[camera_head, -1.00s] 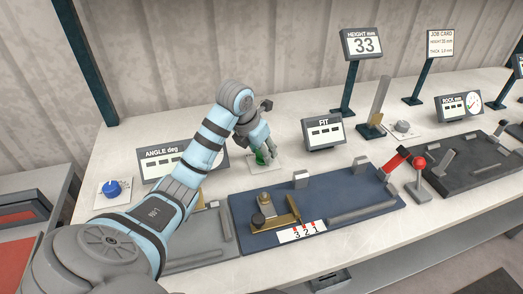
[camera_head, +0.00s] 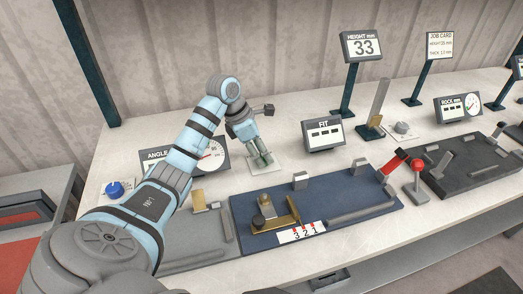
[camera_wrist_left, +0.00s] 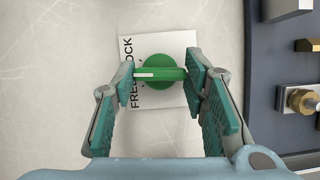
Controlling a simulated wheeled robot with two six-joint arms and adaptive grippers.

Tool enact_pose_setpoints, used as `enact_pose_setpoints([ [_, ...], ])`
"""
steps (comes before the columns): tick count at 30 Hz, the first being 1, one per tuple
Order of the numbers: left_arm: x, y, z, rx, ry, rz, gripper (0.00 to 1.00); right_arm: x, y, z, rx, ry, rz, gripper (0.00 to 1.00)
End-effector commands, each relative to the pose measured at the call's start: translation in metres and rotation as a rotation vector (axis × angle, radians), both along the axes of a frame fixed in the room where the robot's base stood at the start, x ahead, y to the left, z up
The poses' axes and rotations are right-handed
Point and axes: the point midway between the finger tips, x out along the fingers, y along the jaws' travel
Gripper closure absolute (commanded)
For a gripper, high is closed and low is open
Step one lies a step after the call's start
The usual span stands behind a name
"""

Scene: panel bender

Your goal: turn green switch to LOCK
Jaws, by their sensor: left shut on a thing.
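The green switch (camera_wrist_left: 162,85) sits on a white square plate (camera_wrist_left: 183,45) in the left wrist view. Its bar lies crosswise, with the white mark at its left end, beside the meeting of the words FREE and LOCK. My left gripper (camera_wrist_left: 161,74) is shut on the bar, a finger at each end. In the head view the left gripper (camera_head: 262,160) points down over the plate (camera_head: 265,168) and mostly hides the switch. My right gripper is not in view.
A blue panel (camera_head: 350,192) with brass parts lies right of the switch. The FIT display (camera_head: 323,134) stands behind it, and the ANGLE display (camera_head: 211,155) stands left of the gripper. A blue knob (camera_head: 114,189) is at the far left.

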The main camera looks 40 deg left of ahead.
Motion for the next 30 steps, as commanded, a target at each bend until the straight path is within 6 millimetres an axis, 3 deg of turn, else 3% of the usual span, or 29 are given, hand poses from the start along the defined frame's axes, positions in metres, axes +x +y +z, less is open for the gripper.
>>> enact_pose_setpoints([
  [15, 0.0026, 0.0015, 0.0004, 0.000, 0.000, -0.417, 0.88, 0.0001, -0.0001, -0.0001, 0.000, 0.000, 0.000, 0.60],
  [30, 0.0029, 0.0019, 0.0001, 0.001, 0.000, -0.550, 0.88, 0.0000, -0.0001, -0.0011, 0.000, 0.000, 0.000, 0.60],
])
